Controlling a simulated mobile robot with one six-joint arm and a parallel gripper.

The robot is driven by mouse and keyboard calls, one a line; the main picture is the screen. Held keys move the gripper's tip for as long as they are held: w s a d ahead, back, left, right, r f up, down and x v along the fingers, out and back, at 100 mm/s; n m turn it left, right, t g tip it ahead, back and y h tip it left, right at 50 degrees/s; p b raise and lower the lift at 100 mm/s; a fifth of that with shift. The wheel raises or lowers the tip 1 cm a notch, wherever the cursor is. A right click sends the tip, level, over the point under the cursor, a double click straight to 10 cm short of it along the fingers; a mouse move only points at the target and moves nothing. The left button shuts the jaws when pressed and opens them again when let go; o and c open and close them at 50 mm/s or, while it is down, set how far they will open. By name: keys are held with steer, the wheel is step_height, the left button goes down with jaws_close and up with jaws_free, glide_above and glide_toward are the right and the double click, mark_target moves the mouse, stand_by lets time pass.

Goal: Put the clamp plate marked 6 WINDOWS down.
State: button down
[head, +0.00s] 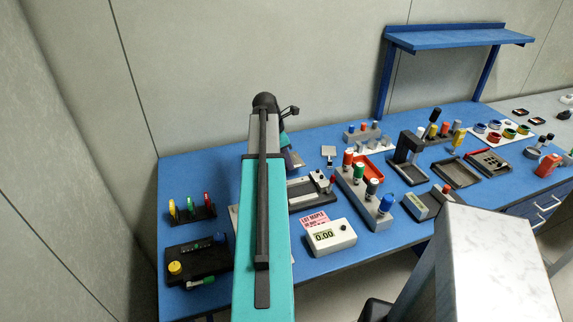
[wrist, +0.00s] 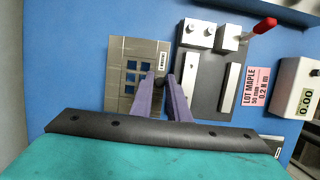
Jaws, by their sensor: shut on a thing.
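The clamp plate (wrist: 118,73) is a tan-grey plate with several square windows that show blue through them. A small white label on its right side is too small to read surely. My gripper (wrist: 164,84) has purple fingers closed on a dark knob at the plate's right side. The plate is over the blue bench, left of the dark fixture; I cannot tell whether it touches the bench. In the head view my arm hides most of the gripper, and a small part of the plate seems to show beside it.
The dark fixture (wrist: 203,85) has grey blocks and a red-tipped lever (wrist: 264,25). A pink LOT MAPLE card (wrist: 255,86) and a white 0.00 meter (wrist: 297,88) lie to its right. The head view shows a coloured-peg rack (head: 364,190) and a dark colour-disc stand (head: 191,214).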

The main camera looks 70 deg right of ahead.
steer(key=shift+w+d, duration=0.25)
steer(key=shift+d, duration=0.25)
steer(key=shift+w+d, duration=0.25)
steer(key=shift+d, duration=0.2)
steer(key=shift+f, duration=0.1)
steer(key=shift+f+p, duration=0.8)
steer(key=shift+f, duration=0.9)
steer(key=c, duration=1.7)
jaws_free()
steer(key=shift+b+v, duration=1.1)
steer(key=shift+v, duration=4.9)
